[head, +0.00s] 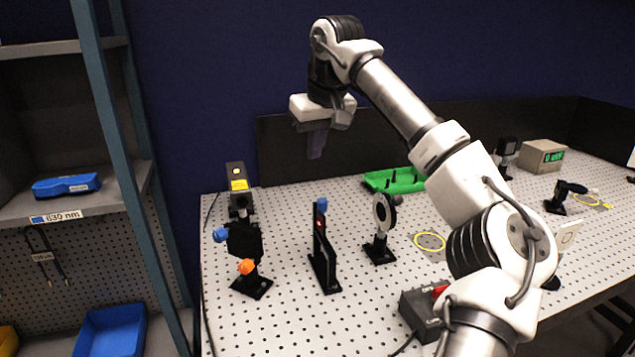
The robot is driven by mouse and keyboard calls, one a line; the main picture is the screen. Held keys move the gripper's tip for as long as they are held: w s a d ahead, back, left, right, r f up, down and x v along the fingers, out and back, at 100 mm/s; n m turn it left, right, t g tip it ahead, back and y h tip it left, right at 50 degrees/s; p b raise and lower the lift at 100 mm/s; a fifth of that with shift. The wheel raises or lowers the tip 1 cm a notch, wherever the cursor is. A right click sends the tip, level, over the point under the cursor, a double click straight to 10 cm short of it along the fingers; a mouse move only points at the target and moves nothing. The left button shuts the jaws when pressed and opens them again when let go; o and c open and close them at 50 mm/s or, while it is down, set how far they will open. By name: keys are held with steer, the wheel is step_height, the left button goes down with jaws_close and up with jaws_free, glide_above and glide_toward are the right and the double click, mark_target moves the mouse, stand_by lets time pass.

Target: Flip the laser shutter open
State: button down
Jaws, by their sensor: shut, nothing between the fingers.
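The likely laser shutter (322,255) is a thin black upright on a black foot, standing on the perforated table. It has a blue knob at its top and a small red spot on its face. I cannot tell for sure how its flap is set. The laser (237,180), a dark box with yellow labels, stands behind it to the left. My gripper (316,155) is shut and empty, fingers pointing down, in the air above the back of the table. In the picture it is above the shutter and apart from it.
A black mount with blue and orange knobs (243,245) stands left of the shutter, a ring mount (381,240) right. A green tray (382,183) lies behind. A black box with a red part (418,312) is at front. A meter (542,157) with green digits is far right.

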steer(key=shift+s+r, duration=0.1)
steer(key=shift+s, duration=0.05)
steer(key=p, duration=0.3)
glide_above(321, 216)
steer(key=w, duration=0.2)
step_height(321, 216, down, 10)
steer(key=shift+s+a+r, duration=0.2)
steer(key=shift+a+r, duration=0.05)
steer(key=shift+a, duration=0.15)
steer(key=shift+s+a, duration=0.1)
steer(key=shift+s, duration=0.05)
